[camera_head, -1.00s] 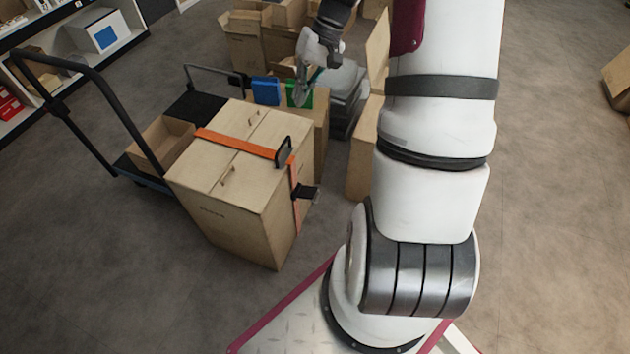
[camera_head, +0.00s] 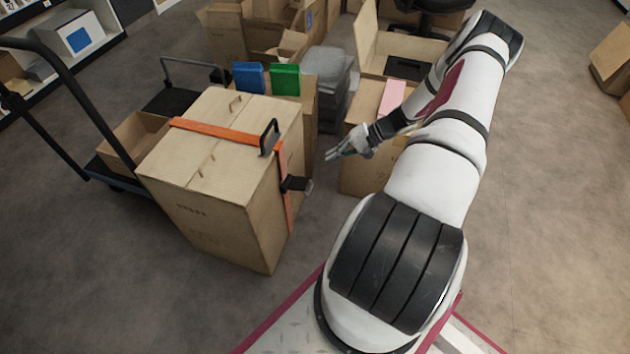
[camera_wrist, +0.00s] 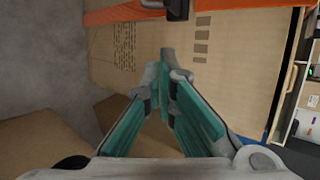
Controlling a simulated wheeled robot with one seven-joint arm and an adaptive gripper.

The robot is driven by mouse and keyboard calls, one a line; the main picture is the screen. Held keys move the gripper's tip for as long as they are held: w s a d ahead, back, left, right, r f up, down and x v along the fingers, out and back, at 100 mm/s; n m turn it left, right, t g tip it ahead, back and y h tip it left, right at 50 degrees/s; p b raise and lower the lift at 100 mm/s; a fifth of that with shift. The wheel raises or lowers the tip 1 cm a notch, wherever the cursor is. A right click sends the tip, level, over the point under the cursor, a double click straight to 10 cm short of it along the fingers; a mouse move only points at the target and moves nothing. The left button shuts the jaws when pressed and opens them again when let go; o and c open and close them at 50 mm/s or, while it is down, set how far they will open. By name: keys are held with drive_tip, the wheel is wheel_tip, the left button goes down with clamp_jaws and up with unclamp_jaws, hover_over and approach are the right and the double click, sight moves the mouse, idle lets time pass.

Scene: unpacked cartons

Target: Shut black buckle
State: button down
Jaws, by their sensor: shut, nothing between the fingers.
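A large tan carton (camera_head: 205,210) stands left of my gripper with an orange strap (camera_head: 222,132) across its top and down its right side. A black buckle part (camera_head: 296,184) with a grey end sticks out from the strap on that side. A black frame (camera_head: 269,137) stands up on the strap at the top edge. My gripper (camera_head: 329,156) is shut and empty, right of the carton and apart from the buckle. In the wrist view the fingertips (camera_wrist: 167,62) point at the carton's side, with the strap (camera_wrist: 235,5) and a dark buckle part (camera_wrist: 178,8) at the top edge.
A black cart (camera_head: 65,60) with an open box (camera_head: 132,140) is at the left. Blue (camera_head: 248,77) and green (camera_head: 285,79) items stand behind the carton beside grey stacked bins (camera_head: 324,85). An open carton (camera_head: 365,165) is close beside my gripper. Floor in front is clear.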

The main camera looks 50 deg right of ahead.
sight(301, 187)
drive_tip(key=shift+s+d+f+t, duration=0.15)
drive_tip(key=shift+f+t, duration=0.05)
drive_tip(key=shift+f, duration=0.4)
drive_tip(key=shift+s+d+f+t, duration=0.1)
drive_tip(key=shift+f+t, duration=0.1)
drive_tip(key=shift+f, duration=0.35)
drive_tip(key=w+a+f+b, duration=0.2)
drive_tip(key=a+f+b, duration=0.1)
drive_tip(key=a, duration=0.3)
drive_tip(key=shift+w+a+f+b, duration=0.2)
drive_tip(key=shift+a+f+b, duration=0.2)
drive_tip(key=shift+b, duration=0.25)
drive_tip(key=shift+r, duration=0.1)
drive_tip(key=shift+r+m+g+p, duration=0.2)
drive_tip(key=shift+m+g+p, duration=0.1)
drive_tip(key=shift+g+p, duration=0.15)
